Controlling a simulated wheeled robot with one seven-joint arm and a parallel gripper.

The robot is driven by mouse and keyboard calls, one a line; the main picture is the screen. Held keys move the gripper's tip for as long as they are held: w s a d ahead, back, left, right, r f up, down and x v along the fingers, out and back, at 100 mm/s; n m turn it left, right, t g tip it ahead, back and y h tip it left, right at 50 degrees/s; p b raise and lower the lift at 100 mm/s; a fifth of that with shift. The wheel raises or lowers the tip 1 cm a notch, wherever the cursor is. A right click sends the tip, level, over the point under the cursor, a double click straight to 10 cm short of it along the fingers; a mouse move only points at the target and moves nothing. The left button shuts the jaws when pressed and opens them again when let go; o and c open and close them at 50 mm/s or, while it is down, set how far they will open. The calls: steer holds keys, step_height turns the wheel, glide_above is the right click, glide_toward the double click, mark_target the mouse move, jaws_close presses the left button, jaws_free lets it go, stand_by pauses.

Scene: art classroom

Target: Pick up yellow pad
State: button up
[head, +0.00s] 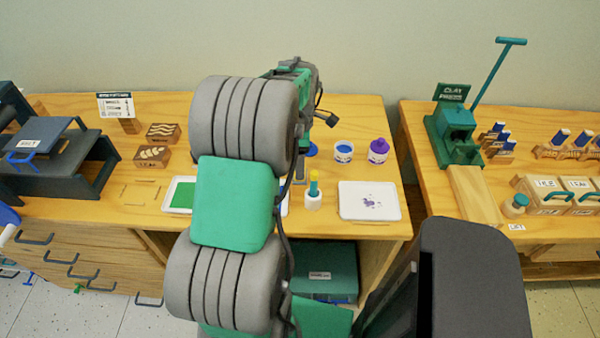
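No flat yellow pad shows clearly. The wrist end is beyond the upper arm link, near the wall side. My gripper's fingers are hidden or too small to make out, and I see nothing held.
A green-pad tray (167,194) is partly behind my arm. A white tray (347,213) with purple marks lies right. Blue (343,153) and purple (378,152) paint pots stand behind. Stamp blocks (152,157) and a press (62,165) are left. A gap separates the right table (430,170).

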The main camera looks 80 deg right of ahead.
steer(key=f, duration=0.4)
steer(key=f+p, duration=0.1)
steer(key=f, duration=0.1)
steer(key=shift+w+d, duration=0.15)
steer(key=shift+d, duration=0.2)
steer(key=c, duration=1.5)
